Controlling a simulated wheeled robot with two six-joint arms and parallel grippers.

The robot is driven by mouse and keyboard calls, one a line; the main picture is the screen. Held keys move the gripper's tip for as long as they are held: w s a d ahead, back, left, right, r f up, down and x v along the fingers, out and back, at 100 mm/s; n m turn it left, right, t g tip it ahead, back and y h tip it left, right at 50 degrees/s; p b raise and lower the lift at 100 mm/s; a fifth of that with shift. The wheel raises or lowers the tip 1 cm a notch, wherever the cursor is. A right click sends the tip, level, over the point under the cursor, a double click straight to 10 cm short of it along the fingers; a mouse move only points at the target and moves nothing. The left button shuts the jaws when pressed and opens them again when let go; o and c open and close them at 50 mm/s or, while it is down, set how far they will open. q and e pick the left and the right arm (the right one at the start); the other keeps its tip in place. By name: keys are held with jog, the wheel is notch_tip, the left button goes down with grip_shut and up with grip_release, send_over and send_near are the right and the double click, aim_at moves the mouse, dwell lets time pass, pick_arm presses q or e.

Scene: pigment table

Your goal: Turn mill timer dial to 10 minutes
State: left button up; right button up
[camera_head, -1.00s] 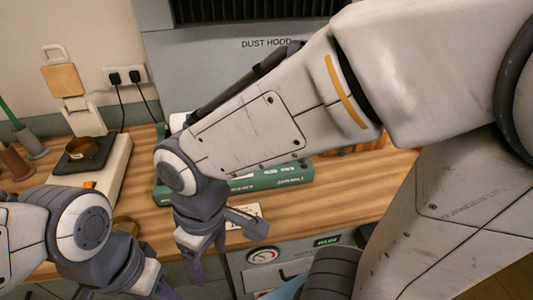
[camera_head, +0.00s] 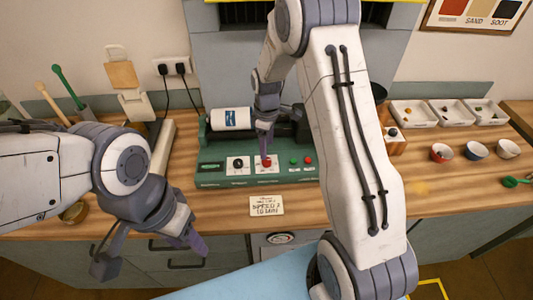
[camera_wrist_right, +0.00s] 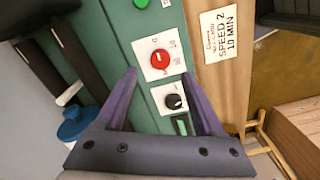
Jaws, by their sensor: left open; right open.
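The green mill (camera_head: 210,176) stands on the wooden counter with a white jar (camera_head: 230,119) on top. Its front panel has a black dial (camera_head: 238,163) and a red dial (camera_head: 267,161), each on a white plate. My right gripper (camera_head: 265,148) is open above the red dial and hides part of it. In the right wrist view, the red dial (camera_wrist_right: 160,59) lies just beyond the open fingertips (camera_wrist_right: 163,74), with the black dial (camera_wrist_right: 174,101) between the fingers. Numbers around the red dial are partly legible. My left gripper (camera_head: 150,256) is open and empty at the counter's front left.
A card (camera_head: 266,205) reading "SPEED 2 10 MIN" lies in front of the mill. Small bowls (camera_head: 474,150) and white trays (camera_head: 408,112) stand at the right. Counter around the card is clear.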

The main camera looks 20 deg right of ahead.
aim_at(267, 160)
notch_tip(267, 160, down, 6)
jog(key=shift+p, duration=0.7)
grip_shut()
